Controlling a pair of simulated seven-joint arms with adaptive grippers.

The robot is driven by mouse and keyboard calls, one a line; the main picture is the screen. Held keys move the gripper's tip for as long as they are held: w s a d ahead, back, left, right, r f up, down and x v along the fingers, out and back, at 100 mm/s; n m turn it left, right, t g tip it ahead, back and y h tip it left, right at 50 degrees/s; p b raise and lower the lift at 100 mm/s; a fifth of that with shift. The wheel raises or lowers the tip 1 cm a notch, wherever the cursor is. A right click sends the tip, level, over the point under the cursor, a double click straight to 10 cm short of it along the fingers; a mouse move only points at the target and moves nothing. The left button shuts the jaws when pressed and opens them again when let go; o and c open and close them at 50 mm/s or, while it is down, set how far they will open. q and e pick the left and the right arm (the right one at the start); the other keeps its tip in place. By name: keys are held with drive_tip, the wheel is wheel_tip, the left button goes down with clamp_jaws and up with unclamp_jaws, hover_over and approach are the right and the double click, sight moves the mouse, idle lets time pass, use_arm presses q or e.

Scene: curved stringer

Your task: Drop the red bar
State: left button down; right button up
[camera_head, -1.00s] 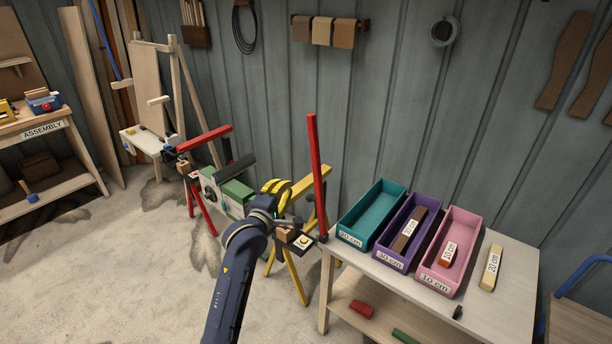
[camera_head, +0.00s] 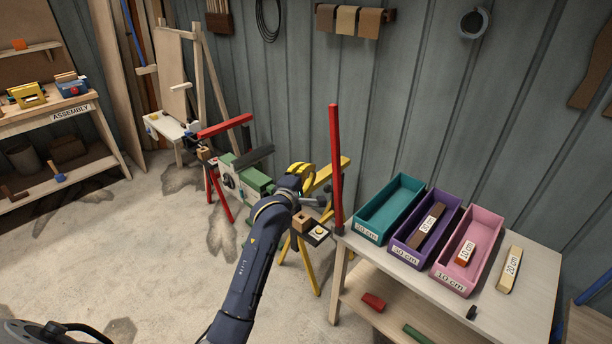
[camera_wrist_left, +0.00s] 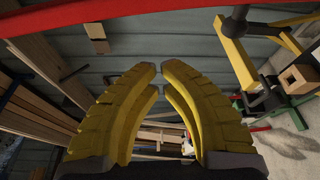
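A short red bar (camera_head: 466,252) with a 10 cm label lies in the pink bin (camera_head: 485,228). A tall upright red bar (camera_head: 336,165) stands at the table's left corner. Another red bar (camera_head: 224,128) lies level across the top of the red-legged stand. My left gripper (camera_head: 302,170), with yellow fingers, is beside the yellow stand, left of the upright bar. My right gripper is out of view.
The table (camera_head: 535,265) also carries a teal bin (camera_head: 372,222), a purple bin (camera_head: 405,240) with a brown 30 cm bar, and a loose pale 20 cm bar (camera_head: 510,270). A red piece (camera_head: 373,302) lies on the lower shelf. Open floor (camera_head: 120,240) lies to the left.

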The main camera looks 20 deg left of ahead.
use_arm(q)
drive_tip(key=shift+w+d+r, duration=0.15)
drive_tip(key=shift+w+d, duration=1.85)
drive_tip(key=shift+w, duration=0.1)
